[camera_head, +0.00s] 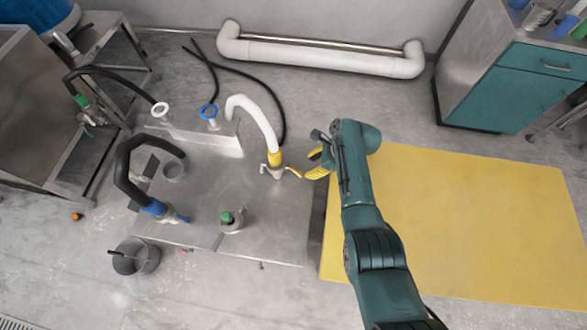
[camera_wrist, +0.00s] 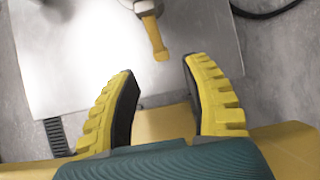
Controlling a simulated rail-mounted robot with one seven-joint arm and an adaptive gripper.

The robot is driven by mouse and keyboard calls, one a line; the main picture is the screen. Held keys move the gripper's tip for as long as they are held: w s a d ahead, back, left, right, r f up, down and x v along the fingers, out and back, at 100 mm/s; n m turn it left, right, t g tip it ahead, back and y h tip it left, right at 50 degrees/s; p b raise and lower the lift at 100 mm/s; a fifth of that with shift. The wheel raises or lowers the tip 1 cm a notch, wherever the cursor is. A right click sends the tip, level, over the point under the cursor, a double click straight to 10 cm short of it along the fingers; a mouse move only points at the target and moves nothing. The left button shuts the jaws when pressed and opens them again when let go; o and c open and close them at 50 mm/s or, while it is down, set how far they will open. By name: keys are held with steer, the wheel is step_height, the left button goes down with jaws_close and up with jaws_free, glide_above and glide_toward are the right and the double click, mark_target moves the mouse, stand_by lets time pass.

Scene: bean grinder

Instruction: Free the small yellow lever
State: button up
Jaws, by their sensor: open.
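The small yellow lever (camera_head: 294,172) sticks out to the right from a fitting under the yellow collar (camera_head: 274,158) of a white hose (camera_head: 252,112). In the wrist view the lever (camera_wrist: 155,40) hangs down from a pale fitting at the top, slightly tilted. My gripper (camera_head: 312,164) is just right of the lever in the head view. In the wrist view my gripper (camera_wrist: 158,82) has its two yellow ribbed fingers apart, with the lever's tip ahead of the gap between them. Nothing is between the fingers and they do not touch the lever.
The metal platform (camera_head: 270,225) carries a black hose with a blue end (camera_head: 155,207) and a green-topped fitting (camera_head: 227,217). A bucket (camera_head: 136,258) stands at lower left. A yellow floor mat (camera_head: 470,220) lies clear at right. A teal cabinet (camera_head: 510,85) stands at upper right.

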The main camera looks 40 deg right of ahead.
steer(key=p+v, duration=0.4)
steer(key=v, duration=0.1)
steer(key=shift+s+d+r+p, duration=0.1)
steer(key=shift+s+r+p, duration=0.05)
steer(key=shift+r+p, duration=0.2)
stand_by(0.3)
